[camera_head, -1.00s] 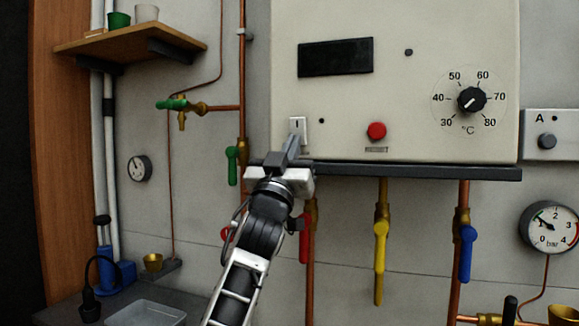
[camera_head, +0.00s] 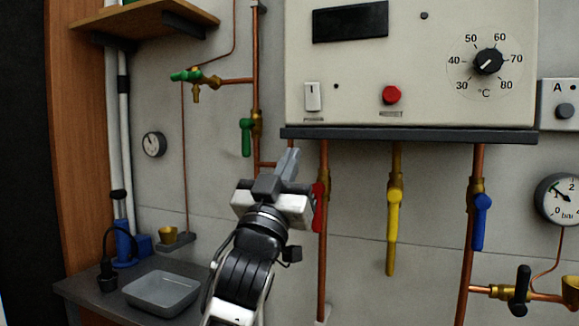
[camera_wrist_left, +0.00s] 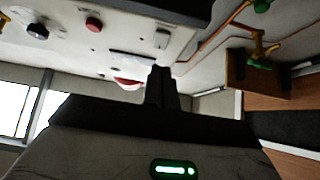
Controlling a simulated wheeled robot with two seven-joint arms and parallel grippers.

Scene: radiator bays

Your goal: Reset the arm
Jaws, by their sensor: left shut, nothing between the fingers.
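My left gripper (camera_head: 287,162) is shut and empty. In the head view it points up, in front of the wall just below the lower edge of the boiler panel (camera_head: 300,65). It appears apart from the panel and partly covers the red-handled valve (camera_head: 318,205). In the left wrist view the shut fingers (camera_wrist_left: 160,85) point toward the underside of the panel. The white rocker switch (camera_head: 313,97) sits above the gripper on the panel, and the red button (camera_head: 391,95) is to its right. My right gripper is in neither view.
Green (camera_head: 246,137), yellow (camera_head: 392,230) and blue (camera_head: 481,220) valve handles hang on copper pipes. A wooden shelf (camera_head: 140,20) is at upper left. A grey tray (camera_head: 162,293) stands on the dark bench (camera_head: 85,290) at lower left. A pressure gauge (camera_head: 558,199) is at the right.

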